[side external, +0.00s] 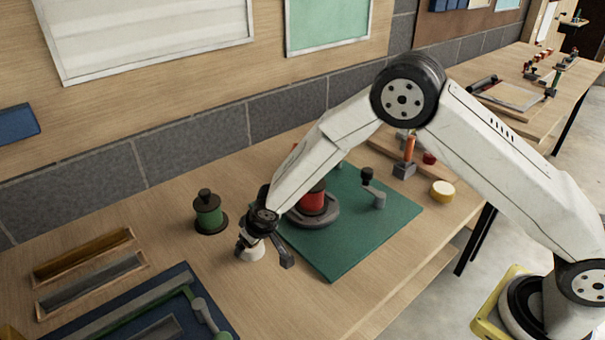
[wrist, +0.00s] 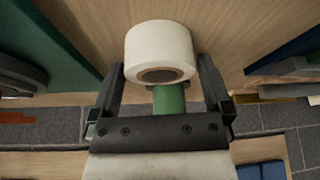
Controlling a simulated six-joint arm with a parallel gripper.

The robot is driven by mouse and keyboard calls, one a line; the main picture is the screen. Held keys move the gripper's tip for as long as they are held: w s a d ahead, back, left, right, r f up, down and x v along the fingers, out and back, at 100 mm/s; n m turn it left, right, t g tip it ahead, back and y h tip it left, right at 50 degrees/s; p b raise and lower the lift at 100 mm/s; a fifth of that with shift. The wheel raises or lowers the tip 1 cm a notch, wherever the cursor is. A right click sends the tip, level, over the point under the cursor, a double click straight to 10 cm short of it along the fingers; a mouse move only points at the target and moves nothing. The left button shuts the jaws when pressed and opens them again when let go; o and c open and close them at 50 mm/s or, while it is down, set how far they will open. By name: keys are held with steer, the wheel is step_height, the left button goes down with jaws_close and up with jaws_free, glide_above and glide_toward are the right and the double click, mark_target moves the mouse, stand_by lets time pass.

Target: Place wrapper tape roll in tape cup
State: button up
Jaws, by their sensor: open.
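A white tape roll (wrist: 160,45) with a brown core shows between the fingers of my gripper (wrist: 162,68) in the wrist view. In the side view the white roll (side external: 252,252) sits low at the bench surface, partly hidden by my gripper (side external: 265,250). The fingers are open, one on each side of the roll. I cannot tell if either finger touches it. I cannot pick out a tape cup for certain. A red cylinder in a round grey base (side external: 318,215) stands on the green mat, partly hidden by my arm.
A green spool (side external: 208,213) stands just left of my gripper. The green mat (side external: 340,255) lies to the right, with a small grey crank-like piece (side external: 374,188). A yellow-and-white round piece (side external: 442,191) is beyond it. Trays (side external: 90,280) and a blue board lie at left.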

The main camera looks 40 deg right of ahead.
stand_by(0.5)
steer(key=c, duration=1.1)
steer(key=shift+r, duration=0.1)
steer(key=shift+r, duration=0.75)
steer(key=shift+s+d+r, duration=0.65)
steer(key=shift+s+r, duration=1.25)
steer(key=shift+s, duration=0.35)
steer(key=shift+s+d+r, duration=0.65)
steer(key=shift+s+r, duration=1.2)
steer(key=shift+s, duration=0.35)
steer(key=shift+s+d+r, duration=0.65)
steer(key=shift+s+r, duration=1.25)
steer(key=shift+s, duration=0.35)
